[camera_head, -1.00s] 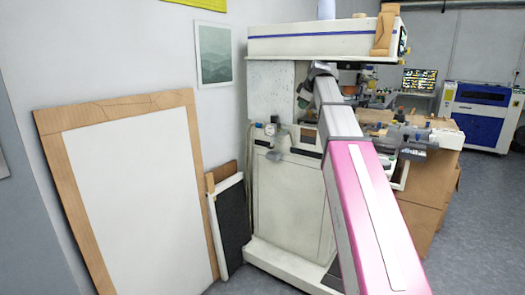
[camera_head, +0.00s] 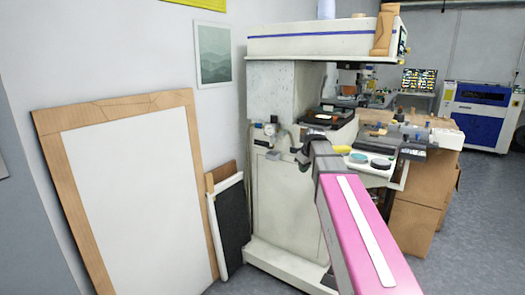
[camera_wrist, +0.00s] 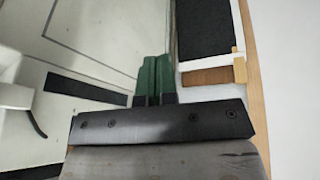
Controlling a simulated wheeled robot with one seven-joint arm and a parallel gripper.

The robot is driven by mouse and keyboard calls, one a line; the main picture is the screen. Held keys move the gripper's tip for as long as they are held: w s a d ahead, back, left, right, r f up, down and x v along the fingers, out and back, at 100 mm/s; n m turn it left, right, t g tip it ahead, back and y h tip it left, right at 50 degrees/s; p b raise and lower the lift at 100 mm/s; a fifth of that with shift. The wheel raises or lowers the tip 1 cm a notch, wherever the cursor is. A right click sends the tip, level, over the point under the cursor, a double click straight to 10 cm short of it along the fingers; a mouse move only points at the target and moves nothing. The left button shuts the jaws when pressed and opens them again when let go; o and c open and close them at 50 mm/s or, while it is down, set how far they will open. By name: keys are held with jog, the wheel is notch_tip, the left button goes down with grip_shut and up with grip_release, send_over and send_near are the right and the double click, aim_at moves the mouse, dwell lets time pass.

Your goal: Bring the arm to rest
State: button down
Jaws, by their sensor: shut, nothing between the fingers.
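My gripper (camera_wrist: 155,80) shows in the wrist view, its two green fingers together and nothing between them. It points at the pale side of the printer cabinet, apart from it as far as I can tell. In the head view my pink and grey arm reaches in from the bottom right toward the pad printer (camera_head: 285,200). The arm's far end is beside the printer's front, at the height of its work shelf. The fingers themselves are hidden in the head view.
A large wood-framed white board (camera_head: 140,195) leans on the left wall. A smaller dark panel (camera_head: 233,220) leans between it and the printer. A wooden bench (camera_head: 425,190) with small items stands behind right. Grey floor is clear at the right.

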jog(key=s+d+f+m+g+h, duration=0.1)
jog(key=s+f+m+g, duration=0.3)
jog(key=s+f, duration=2)
notch_tip(320, 180, down, 4)
jog(key=m, duration=0.3)
jog(key=shift+m+h, duration=0.3)
